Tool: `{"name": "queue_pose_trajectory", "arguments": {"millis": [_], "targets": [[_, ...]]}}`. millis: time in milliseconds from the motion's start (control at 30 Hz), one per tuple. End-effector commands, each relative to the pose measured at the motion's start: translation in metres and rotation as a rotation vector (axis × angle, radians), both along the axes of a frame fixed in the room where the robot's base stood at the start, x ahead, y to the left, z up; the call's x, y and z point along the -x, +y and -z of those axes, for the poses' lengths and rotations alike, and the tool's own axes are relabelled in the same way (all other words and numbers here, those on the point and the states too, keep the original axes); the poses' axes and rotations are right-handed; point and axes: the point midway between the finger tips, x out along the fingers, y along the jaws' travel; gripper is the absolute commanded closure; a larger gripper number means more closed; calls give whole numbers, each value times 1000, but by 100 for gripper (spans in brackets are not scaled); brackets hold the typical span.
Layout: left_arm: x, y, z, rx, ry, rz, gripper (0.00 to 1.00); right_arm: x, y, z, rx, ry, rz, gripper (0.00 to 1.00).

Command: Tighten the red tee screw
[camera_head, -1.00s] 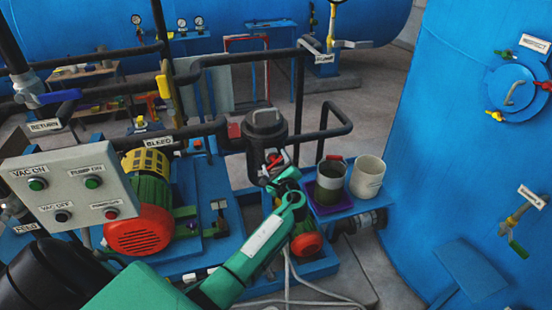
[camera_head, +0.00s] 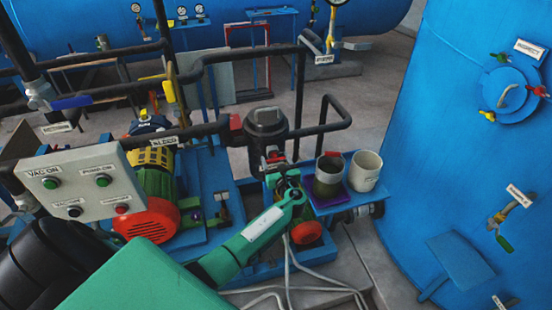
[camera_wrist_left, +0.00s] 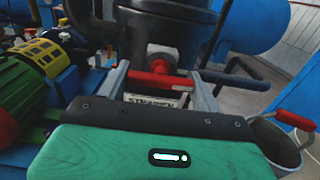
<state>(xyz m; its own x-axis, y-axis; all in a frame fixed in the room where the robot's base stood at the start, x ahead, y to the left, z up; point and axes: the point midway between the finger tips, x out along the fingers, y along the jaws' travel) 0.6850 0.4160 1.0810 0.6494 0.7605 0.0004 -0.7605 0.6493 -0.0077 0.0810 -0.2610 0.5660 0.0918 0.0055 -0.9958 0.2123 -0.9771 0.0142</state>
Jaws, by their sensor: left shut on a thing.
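The red tee screw (camera_wrist_left: 150,82) is on the lower front of a dark, lidded cylindrical vessel (camera_wrist_left: 165,30). Its red crossbar lies nearly level in the left wrist view, with a red hub behind it. My left gripper (camera_wrist_left: 160,80) is shut on the crossbar, one grey finger at each end. In the head view the screw (camera_head: 273,157) is a small red patch below the vessel (camera_head: 265,125), partly hidden by my left gripper (camera_head: 277,168). My right gripper is not in view.
Black pipes (camera_head: 325,127) run around the vessel. A control box (camera_head: 82,185) and a red-ended motor (camera_head: 148,220) are at left. A large blue tank (camera_head: 450,150) fills the right.

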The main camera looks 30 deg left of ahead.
Motion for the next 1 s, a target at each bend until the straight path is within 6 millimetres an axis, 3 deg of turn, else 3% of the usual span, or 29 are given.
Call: {"name": "queue_pose_trajectory", "arguments": {"millis": [533,567,633,1000], "targets": [[0,0,1,-15,20,0,57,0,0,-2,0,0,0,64],[0,0,1,-15,20,0,29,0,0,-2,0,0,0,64],[0,0,1,-15,20,0,15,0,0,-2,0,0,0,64],[2,-3,2,-14,18,1,13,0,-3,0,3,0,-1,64]]}}
